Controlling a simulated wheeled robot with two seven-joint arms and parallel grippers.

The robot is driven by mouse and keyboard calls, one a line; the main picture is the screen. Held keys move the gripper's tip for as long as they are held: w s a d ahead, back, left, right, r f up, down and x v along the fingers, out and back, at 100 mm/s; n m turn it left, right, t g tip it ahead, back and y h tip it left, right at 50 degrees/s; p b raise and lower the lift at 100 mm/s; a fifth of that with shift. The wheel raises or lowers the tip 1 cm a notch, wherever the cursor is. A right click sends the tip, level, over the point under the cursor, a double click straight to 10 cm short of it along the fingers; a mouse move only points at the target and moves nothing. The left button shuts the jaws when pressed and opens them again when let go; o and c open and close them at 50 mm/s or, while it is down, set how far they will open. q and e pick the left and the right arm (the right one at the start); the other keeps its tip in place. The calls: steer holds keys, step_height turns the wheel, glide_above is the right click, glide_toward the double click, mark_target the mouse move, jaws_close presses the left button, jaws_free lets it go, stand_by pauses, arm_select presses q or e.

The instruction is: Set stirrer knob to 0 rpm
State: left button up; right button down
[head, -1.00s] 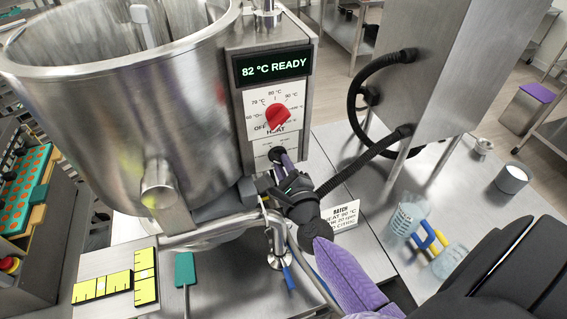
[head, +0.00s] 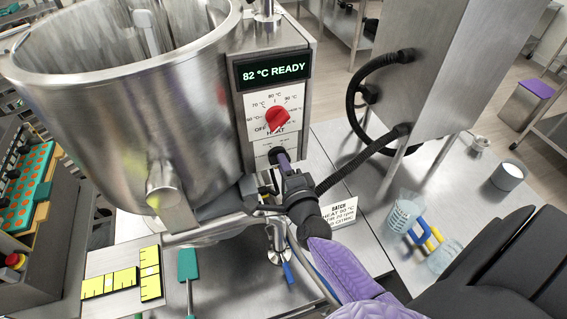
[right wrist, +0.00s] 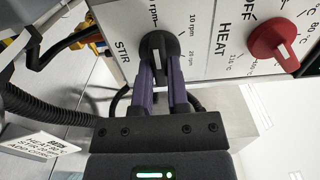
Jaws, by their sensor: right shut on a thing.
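The black stirrer knob (right wrist: 158,47) sits beside the word STIR on the panel in the right wrist view, with rpm marks around it. A pale line shows across its face; which mark it points at I cannot tell. My right gripper (right wrist: 161,72) is shut on this knob, one purple finger on each side. In the head view the knob (head: 276,155) is small, low on the control panel, with my right gripper (head: 284,166) coming from below. My left gripper is not in view.
The red heat knob (head: 277,118) is just above, under a display (head: 270,70) reading 82 °C READY. The steel kettle (head: 125,100) stands left. A black hose (head: 362,160) runs close right of my wrist, near a batch card (head: 340,213). Several cups and jugs stand farther right.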

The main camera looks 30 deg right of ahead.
stand_by(0.4)
steer(key=c, duration=0.6)
jaws_free()
steer(key=v, duration=1)
steer(key=shift+a+b, duration=0.1)
steer(key=shift+b, duration=0.3)
